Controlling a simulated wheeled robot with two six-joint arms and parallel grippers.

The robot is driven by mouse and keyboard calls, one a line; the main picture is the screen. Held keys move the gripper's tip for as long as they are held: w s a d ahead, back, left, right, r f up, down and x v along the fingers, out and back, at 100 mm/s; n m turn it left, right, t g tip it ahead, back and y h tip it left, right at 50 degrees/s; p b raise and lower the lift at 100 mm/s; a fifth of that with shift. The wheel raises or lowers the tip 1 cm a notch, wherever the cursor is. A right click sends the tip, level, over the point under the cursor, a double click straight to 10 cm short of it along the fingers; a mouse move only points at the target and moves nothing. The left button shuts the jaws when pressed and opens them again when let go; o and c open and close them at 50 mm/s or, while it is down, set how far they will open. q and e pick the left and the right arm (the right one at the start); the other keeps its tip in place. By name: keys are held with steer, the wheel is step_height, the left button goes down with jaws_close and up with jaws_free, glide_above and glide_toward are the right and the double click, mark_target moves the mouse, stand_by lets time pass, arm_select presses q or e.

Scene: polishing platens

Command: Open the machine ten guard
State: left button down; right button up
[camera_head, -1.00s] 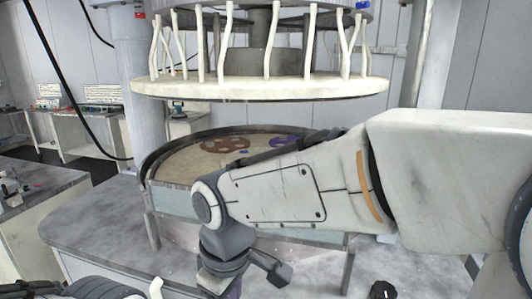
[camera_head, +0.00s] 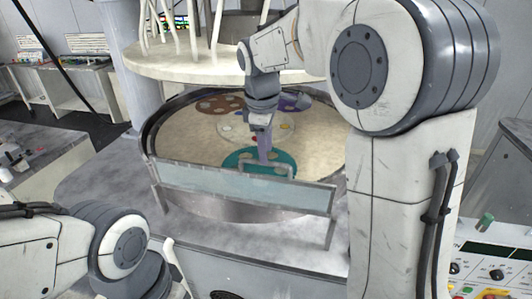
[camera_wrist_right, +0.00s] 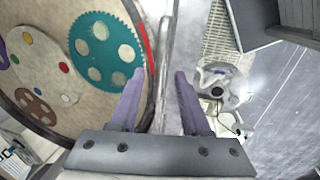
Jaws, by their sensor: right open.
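The guard (camera_head: 245,192) is a pale see-through panel in a grey frame. It stands upright at the near side of the round polishing platen (camera_head: 320,140). A grey handle (camera_head: 268,168) rises from its top edge. My right gripper (camera_head: 266,158) points down at this handle from above. In the right wrist view, its two purple fingers (camera_wrist_right: 158,85) are apart, and a grey bar of the guard (camera_wrist_right: 164,60) runs between them. I cannot tell whether a finger touches it. My left arm shows at the lower left, but its gripper is out of view.
A teal gear-shaped carrier (camera_head: 238,159) and other coloured discs lie on the platen. A control panel (camera_head: 490,272) with buttons is at the lower right. Grey worktop surrounds the platen.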

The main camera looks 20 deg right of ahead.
steer(key=shift+w+d+f, duration=0.1)
steer(key=shift+w+f, duration=0.05)
steer(key=shift+f, duration=0.65)
steer(key=shift+w+d+f, duration=0.1)
steer(key=shift+f, duration=0.65)
jaws_close()
steer(key=shift+a, duration=0.1)
